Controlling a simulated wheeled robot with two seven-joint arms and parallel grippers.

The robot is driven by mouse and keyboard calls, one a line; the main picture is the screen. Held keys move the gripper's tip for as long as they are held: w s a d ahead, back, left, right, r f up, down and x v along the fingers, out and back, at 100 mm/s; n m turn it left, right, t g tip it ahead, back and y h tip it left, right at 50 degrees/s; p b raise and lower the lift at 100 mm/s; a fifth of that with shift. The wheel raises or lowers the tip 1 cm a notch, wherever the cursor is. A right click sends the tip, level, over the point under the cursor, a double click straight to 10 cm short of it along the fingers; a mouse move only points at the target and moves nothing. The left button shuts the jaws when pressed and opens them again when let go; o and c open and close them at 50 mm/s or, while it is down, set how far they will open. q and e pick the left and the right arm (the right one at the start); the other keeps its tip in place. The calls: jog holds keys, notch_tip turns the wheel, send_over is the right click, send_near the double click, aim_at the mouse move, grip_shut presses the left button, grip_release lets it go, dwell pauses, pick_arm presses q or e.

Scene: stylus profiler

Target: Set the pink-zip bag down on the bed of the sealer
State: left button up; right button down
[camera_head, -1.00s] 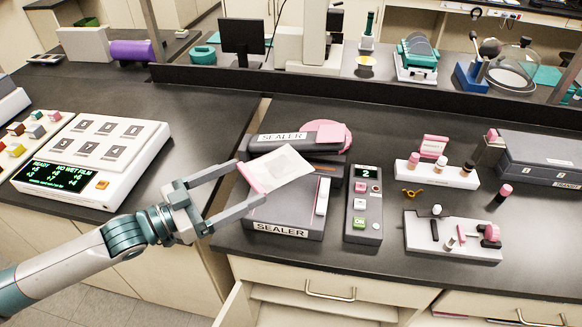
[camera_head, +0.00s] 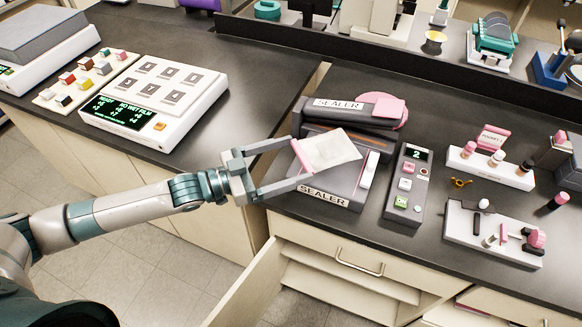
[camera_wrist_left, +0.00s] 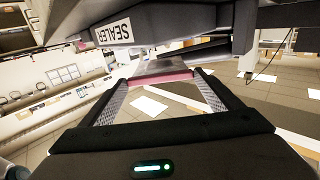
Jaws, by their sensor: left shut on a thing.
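The bag (camera_head: 332,151) is a flat pale pouch with a pink zip (camera_head: 301,156) along its left edge. My left gripper (camera_head: 303,160) is shut on the bag at the zip end, and the pouch stretches right over the bed of the sealer (camera_head: 340,184). Whether the bag touches the bed cannot be told. The sealer's dark upper arm (camera_head: 350,112) is raised behind the bag. In the left wrist view, the pink zip (camera_wrist_left: 160,78) lies between the fingertips, near the sealer (camera_wrist_left: 120,26). My right gripper is not in view.
A control box (camera_head: 408,182) with buttons stands right of the sealer. A white rack of small bottles (camera_head: 490,166) and a white tool tray (camera_head: 488,232) are farther right. A white panel device (camera_head: 150,98) is at left.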

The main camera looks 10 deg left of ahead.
aim_at(289, 175)
pick_arm(q)
jog(key=shift+f, duration=0.1)
notch_tip(289, 175, down, 3)
jog(key=shift+f+p, duration=0.15)
jog(key=shift+p, duration=0.35)
jog(key=shift+f, duration=0.35)
jog(key=shift+f, duration=0.25)
jog(key=o, duration=1.4)
jog(key=shift+r, duration=0.1)
